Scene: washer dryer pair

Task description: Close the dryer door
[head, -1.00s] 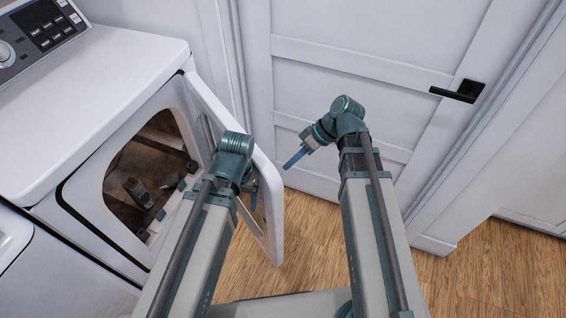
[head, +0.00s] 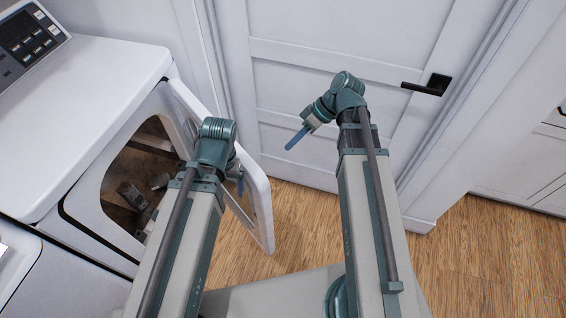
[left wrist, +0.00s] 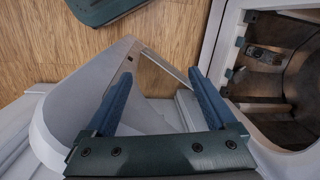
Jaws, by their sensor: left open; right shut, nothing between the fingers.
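The white dryer (head: 85,95) stands at the left, and its door (head: 258,188) is swung open, showing the dark drum (head: 140,185). My left gripper (head: 239,184) is at the door, mostly hidden by its wrist in the head view. In the left wrist view my left gripper (left wrist: 158,75) is open with nothing between its fingers. The door (left wrist: 72,115) lies behind and left of the fingers there, and the drum opening (left wrist: 275,75) is at the right. I cannot tell whether the gripper touches the door. My right gripper (head: 297,138) is shut and empty, right of the door.
A white room door (head: 320,85) with a black handle (head: 427,84) stands behind my arms. Another white appliance (head: 50,285) is at the lower left. Wood floor (head: 470,260) is clear at the right. White cabinets (head: 540,160) stand at the far right.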

